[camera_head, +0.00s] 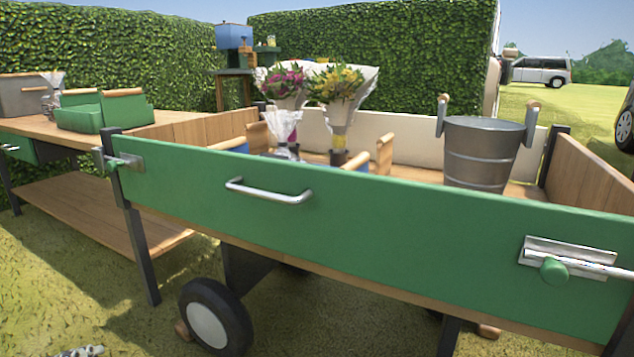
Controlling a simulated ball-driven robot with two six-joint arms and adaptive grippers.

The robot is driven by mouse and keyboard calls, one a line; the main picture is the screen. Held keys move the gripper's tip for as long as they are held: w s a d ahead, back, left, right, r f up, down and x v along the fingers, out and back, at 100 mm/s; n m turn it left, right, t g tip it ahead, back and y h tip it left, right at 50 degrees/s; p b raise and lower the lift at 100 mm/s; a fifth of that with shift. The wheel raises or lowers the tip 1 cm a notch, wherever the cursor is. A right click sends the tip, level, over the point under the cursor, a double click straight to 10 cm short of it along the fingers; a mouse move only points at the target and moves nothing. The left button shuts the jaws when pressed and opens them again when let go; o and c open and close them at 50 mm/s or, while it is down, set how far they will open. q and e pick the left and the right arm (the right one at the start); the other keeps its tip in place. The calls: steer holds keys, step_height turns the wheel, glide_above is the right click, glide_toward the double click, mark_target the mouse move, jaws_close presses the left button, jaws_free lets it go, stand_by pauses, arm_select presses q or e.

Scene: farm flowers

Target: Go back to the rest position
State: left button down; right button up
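In front of me stands a garden cart with a green front panel (400,235), which has a metal handle (268,191) and a latch at each end. The panel is upright. In the cart, a pink bouquet (283,82) and a yellow bouquet (338,86) stand in wrapping at the left, and a grey metal bucket (483,152) stands at the right.
A wooden table (40,124) at the left bears a green tray (100,112) and a grey box (22,95). A cart wheel (214,318) is at the lower left. Hedges close off the back. Open grass lies at the right, with a white car (540,70) far off.

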arm_select(q)
steer(key=s+d+f+n+g+h, duration=0.2)
steer(key=s+d+n, duration=0.4)
steer(key=s, duration=0.3)
steer(key=s+d+f+n+g+h, duration=0.1)
steer(key=s+d+n+g+h, duration=0.1)
steer(key=s+d+n, duration=0.5)
steer(key=s+a+f+m+g+y+p, duration=0.1)
steer(key=s+a+f+g+p, duration=0.4)
steer(key=s+p, duration=0.9)
arm_select(e)
steer(key=s+d+f+g+p, duration=0.35)
steer(key=s+f, duration=0.25)
steer(key=s, duration=0.3)
arm_select(q)
steer(key=s+a+g+p, duration=0.2)
steer(key=s+g+p, duration=0.2)
steer(key=s+p, duration=0.7)
steer(key=shift+s+f+y+p, duration=0.3)
steer(key=shift+s+f+p, duration=0.1)
steer(key=shift+s, duration=0.4)
arm_select(e)
steer(key=s+d+g+h, duration=0.1)
steer(key=s+g, duration=0.4)
steer(key=s, duration=1.1)
steer(key=shift+s+d+r+m+g, duration=0.15)
steer(key=shift+d+r+m+g, duration=0.1)
steer(key=shift+d+m+g, duration=0.2)
steer(key=shift+c, duration=0.4)
